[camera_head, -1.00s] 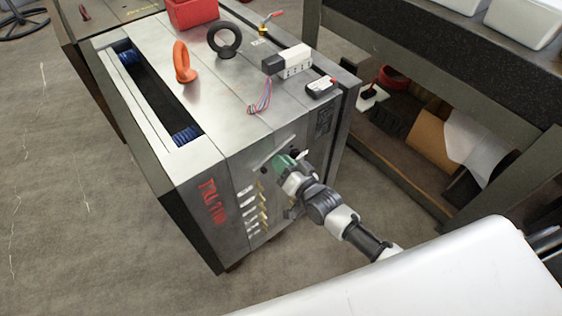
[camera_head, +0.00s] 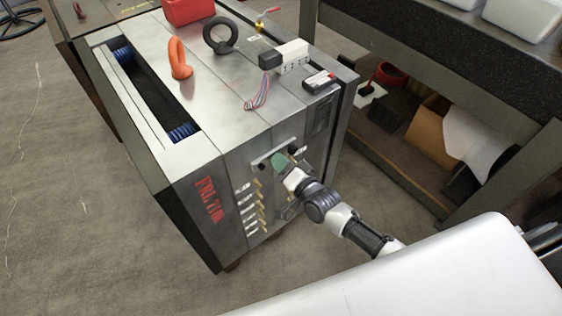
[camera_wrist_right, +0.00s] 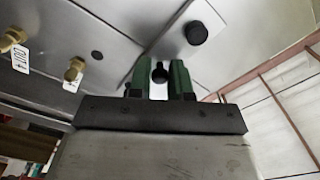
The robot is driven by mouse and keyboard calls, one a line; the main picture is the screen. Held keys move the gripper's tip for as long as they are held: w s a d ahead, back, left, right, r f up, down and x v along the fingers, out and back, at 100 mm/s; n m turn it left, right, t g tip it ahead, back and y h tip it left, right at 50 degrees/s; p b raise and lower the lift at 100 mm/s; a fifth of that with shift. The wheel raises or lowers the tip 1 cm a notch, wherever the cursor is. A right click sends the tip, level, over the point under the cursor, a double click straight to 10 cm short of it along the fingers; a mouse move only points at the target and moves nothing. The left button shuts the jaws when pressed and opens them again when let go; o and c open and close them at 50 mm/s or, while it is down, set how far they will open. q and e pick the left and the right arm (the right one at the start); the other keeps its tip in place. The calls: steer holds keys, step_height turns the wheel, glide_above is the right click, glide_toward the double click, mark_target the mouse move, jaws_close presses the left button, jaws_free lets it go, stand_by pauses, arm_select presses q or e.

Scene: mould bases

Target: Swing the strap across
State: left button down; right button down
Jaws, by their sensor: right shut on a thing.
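The strap (camera_head: 262,159) looks like a narrow grey metal bar on the side face of the steel mould base (camera_head: 215,185), just below its top edge. It slants up to the right and is partly hidden by my right gripper (camera_head: 281,161). In the right wrist view, my right gripper (camera_wrist_right: 160,78) has its green fingers shut around a small black knob (camera_wrist_right: 159,71). The grey strap (camera_wrist_right: 196,60) shows beside the fingers, near a second black knob (camera_wrist_right: 196,33). Whether the strap's far end bridges the plate joint is unclear. My left gripper is not in view.
Brass fittings (camera_head: 255,205) with white tags stick out below and left of the gripper. On top are an orange eyebolt (camera_head: 179,60), a black ring (camera_head: 219,36), a white connector block (camera_head: 293,56) and coloured wires (camera_head: 257,92). A workbench (camera_head: 400,45) stands at right.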

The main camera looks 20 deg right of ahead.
steer(key=shift+f, duration=0.1)
steer(key=c, duration=1.1)
jaws_free()
steer(key=shift+o, duration=0.2)
steer(key=shift+s, duration=0.1)
steer(key=v, duration=1)
steer(key=shift+s, duration=0.3)
steer(key=shift+d, duration=0.15)
